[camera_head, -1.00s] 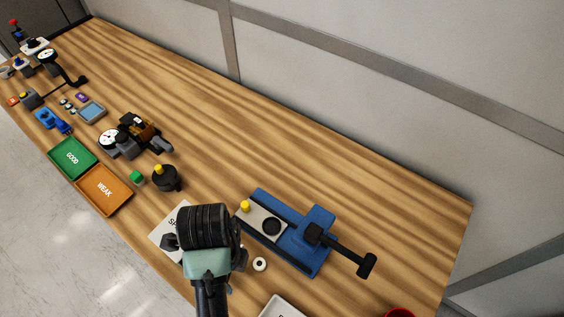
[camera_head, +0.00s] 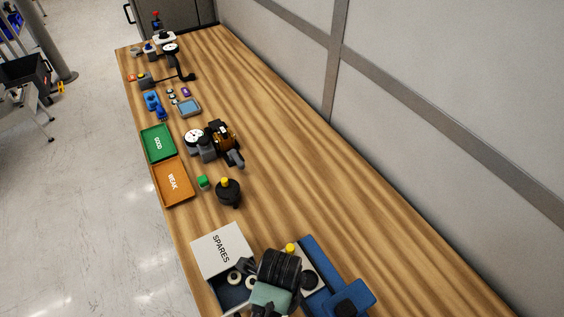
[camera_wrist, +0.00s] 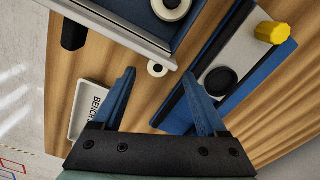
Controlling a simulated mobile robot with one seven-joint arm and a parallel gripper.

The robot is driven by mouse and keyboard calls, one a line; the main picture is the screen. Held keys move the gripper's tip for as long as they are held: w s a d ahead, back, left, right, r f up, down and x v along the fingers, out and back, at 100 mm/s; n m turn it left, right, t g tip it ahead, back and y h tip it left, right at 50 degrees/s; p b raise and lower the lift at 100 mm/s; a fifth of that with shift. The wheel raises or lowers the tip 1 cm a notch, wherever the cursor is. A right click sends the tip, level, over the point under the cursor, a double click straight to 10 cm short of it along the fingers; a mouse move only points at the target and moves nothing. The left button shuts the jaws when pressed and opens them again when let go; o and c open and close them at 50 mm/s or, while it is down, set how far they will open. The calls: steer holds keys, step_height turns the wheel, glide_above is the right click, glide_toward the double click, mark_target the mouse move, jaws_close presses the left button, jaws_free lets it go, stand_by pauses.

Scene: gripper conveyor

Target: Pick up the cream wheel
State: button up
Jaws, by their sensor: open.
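A cream wheel (camera_wrist: 157,68), a small ring with a dark centre, lies flat on the wood in the wrist view, just outside a box wall. My gripper (camera_wrist: 159,74) is open and empty, with one blue finger on each side of that wheel in the picture. I cannot tell its height above the wheel. Another cream wheel (camera_wrist: 171,8) lies inside the box at the top edge. In the head view, cream wheels (camera_head: 234,277) show in the spares box, and my wrist hides the fingertips and the loose wheel.
The spares box (camera_head: 221,250) stands left of my wrist. A blue fixture (camera_head: 352,299) with a yellow knob (camera_wrist: 272,32) is close on the right. A white labelled tray (camera_wrist: 88,112) lies nearby. Green (camera_head: 157,145) and orange (camera_head: 172,183) trays are farther back. The wood along the wall is clear.

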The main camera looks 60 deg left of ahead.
steer(key=shift+d+f, duration=0.15)
steer(key=shift+f, duration=0.95)
steer(key=shift+d+f, duration=0.15)
steer(key=shift+f, duration=0.9)
jaws_close()
